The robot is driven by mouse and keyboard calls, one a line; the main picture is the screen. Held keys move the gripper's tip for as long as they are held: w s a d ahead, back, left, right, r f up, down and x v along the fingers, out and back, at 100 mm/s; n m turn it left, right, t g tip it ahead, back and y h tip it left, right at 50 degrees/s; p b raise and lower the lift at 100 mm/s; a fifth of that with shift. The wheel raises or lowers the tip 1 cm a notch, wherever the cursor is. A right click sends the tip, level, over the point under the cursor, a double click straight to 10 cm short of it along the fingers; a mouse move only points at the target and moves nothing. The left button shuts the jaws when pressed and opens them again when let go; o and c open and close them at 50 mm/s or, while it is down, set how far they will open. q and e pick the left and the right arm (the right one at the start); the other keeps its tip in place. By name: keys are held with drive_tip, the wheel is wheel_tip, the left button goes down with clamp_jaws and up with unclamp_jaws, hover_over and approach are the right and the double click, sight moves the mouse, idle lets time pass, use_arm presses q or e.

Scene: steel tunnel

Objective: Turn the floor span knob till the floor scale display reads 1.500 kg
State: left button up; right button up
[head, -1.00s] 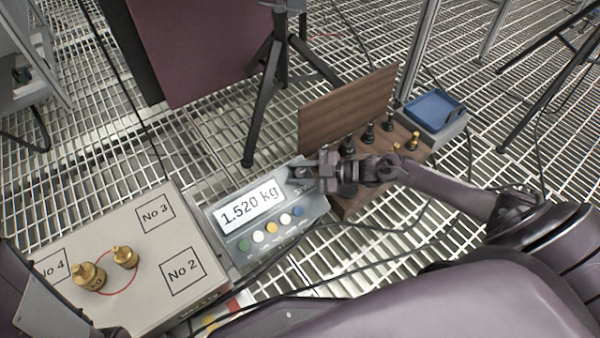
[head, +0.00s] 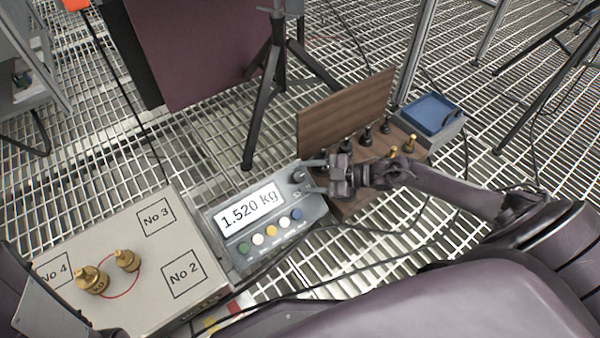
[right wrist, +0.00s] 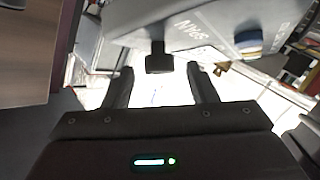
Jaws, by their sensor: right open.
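The floor scale display (head: 249,206) reads 1.520 kg on a grey console with coloured buttons. The span knob (head: 299,175) is a small dark knob at the console's upper right. In the right wrist view the knob (right wrist: 159,58) stands out from the panel beside the word SPAN. My right gripper (head: 308,177) is open, its fingers spread either side of the knob's line. In the right wrist view the knob shows centred in the gap at the fingertips (right wrist: 160,70), with space on both sides. My left gripper is not in view.
The scale platform (head: 205,250) with two brass weights (head: 90,280) (head: 126,261) is left of the console. A wooden rack (head: 345,112) with several small weights stands close behind my right gripper. A blue tray (head: 433,112) is farther right. Black tripod legs (head: 262,110) stand behind the console.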

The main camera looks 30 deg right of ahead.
drive_tip(key=p+v, duration=0.1)
drive_tip(key=v, duration=0.3)
drive_tip(key=shift+s+d+r, duration=0.1)
drive_tip(key=shift+s+d, duration=0.05)
drive_tip(key=shift+d, duration=0.1)
